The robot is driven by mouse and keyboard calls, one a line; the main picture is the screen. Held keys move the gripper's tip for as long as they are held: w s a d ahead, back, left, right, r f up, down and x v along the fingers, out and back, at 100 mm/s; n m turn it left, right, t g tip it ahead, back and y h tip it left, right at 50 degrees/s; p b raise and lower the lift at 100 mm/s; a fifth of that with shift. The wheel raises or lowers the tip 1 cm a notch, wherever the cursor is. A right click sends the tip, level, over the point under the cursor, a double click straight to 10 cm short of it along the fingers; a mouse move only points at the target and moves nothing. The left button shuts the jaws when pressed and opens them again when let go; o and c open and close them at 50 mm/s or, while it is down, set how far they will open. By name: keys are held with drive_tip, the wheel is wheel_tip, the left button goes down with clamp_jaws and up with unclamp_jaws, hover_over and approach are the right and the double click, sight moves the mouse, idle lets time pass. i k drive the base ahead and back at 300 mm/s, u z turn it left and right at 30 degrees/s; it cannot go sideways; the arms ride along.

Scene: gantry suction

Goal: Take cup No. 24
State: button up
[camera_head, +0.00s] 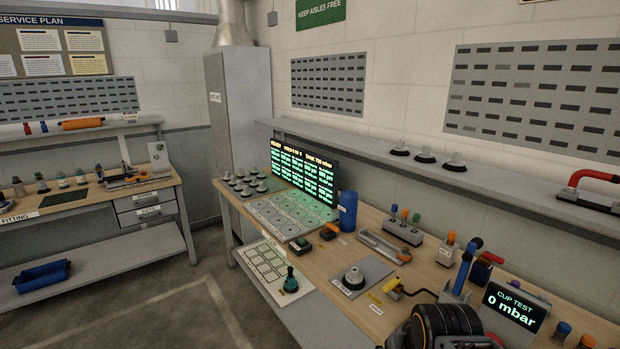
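No cup in view carries a number that I can read, so I cannot tell which is No. 24. Several grey-topped suction cups (245,184) stand together at the far left end of the long wooden bench. One dark cup with a light top (354,277) stands on a grey square plate (373,270) near the bench's front edge. Three more cups stand on the wall shelf: a left one (400,149), a middle one (425,154) and a right one (455,161).
A grey tray with round places (293,214) lies before the lit screen (305,176). A second bench (85,204) is at left. Floor between is clear.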

sight(354, 280)
drive_tip(key=u, duration=0.05)
drive_tip(key=k, duration=0.6)
drive_tip(key=u, duration=0.6)
drive_tip(key=i, duration=0.95)
drive_tip(key=u, duration=0.35)
drive_tip(key=i, duration=1.2)
drive_tip(key=z, duration=0.4)
